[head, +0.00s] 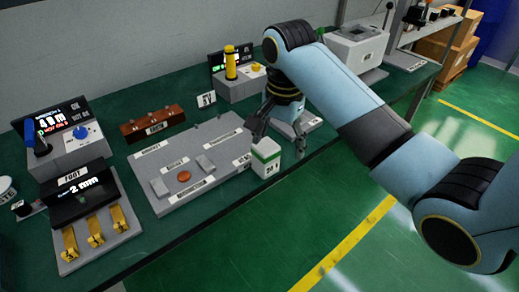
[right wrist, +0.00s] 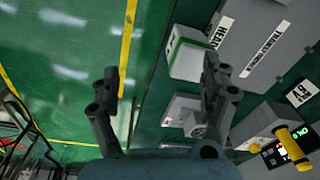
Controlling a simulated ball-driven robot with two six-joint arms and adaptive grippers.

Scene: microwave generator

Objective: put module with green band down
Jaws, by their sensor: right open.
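The module with the green band (head: 266,158) is a white block with a green stripe near its top. It stands upright at the right front end of the grey labelled board (head: 213,137), close to the bench's front edge. I cannot tell whether it rests on the board or on the bench. It also shows in the right wrist view (right wrist: 190,58), beyond the right-hand fingertip. My right gripper (head: 275,124) is open, just above and behind the module; its fingers are spread in the right wrist view (right wrist: 161,76), with nothing held between them. My left gripper is out of view.
A meter box with a blue knob (head: 81,131) and a unit with yellow levers (head: 95,236) stand at the left. A brown rack (head: 152,124) and a device with a yellow cylinder (head: 231,66) stand behind the board. Green floor lies in front.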

